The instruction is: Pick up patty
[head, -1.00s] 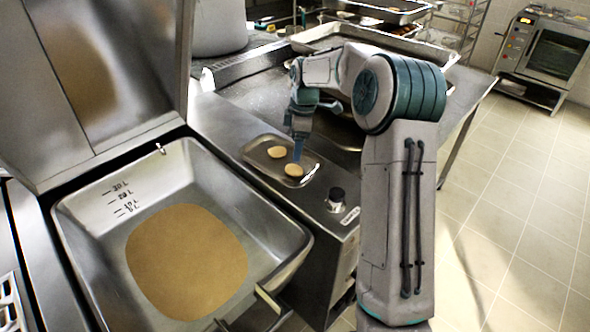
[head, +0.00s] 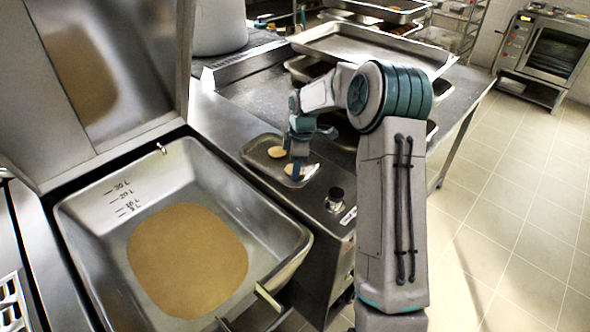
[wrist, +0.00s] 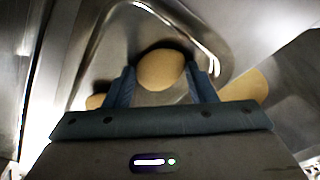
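A small steel tray (head: 252,150) on the counter holds two round tan patties. The farther patty (head: 277,152) lies clear of my gripper. The nearer patty (head: 290,170) is partly hidden behind my gripper (head: 297,174), which points down at it. In the wrist view, my gripper (wrist: 161,70) has its two blue fingers apart, with a patty (wrist: 160,71) between and just beyond the tips. I cannot tell whether either finger touches it. The other patty (wrist: 96,101) shows at the left, partly hidden by the gripper body.
A large tilting pan (head: 285,235) with a tan pool in it stands left of the tray. A black knob (head: 336,194) sits on the counter close to the tray. Large trays (head: 375,45) are stacked behind my arm. A tan area (wrist: 245,86) lies right in the wrist view.

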